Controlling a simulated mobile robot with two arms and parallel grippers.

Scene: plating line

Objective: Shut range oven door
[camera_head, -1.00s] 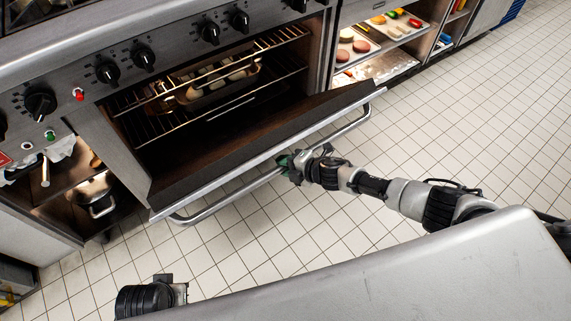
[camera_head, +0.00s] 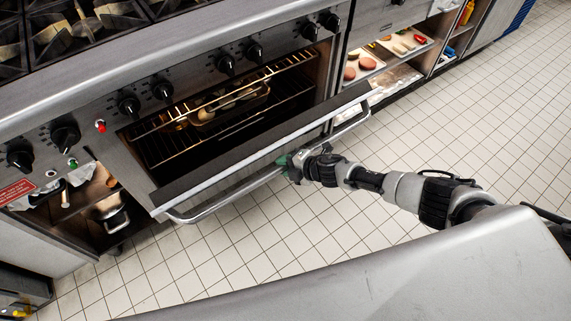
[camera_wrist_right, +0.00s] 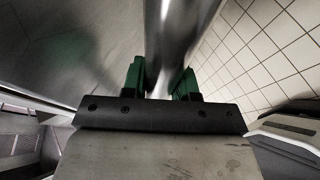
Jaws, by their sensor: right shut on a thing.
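The range oven (camera_head: 205,63) stands at the upper left of the head view. Its oven door (camera_head: 246,157) is hinged at the bottom and partly open, tilted outward. A steel bar handle (camera_head: 227,202) runs along the door's outer edge. My right gripper (camera_head: 287,163) is shut on this handle near its middle. In the right wrist view the green fingers (camera_wrist_right: 160,82) sit on both sides of the handle bar (camera_wrist_right: 168,40). Inside the oven a tray of food (camera_head: 232,103) sits on a wire rack. My left gripper is not in view.
A steel counter edge (camera_head: 400,265) crosses the bottom right, close to my right arm. An open shelf (camera_head: 385,50) with trays of food is right of the oven. A pot (camera_head: 112,214) sits in a compartment at the left. Tiled floor (camera_head: 460,120) is clear at right.

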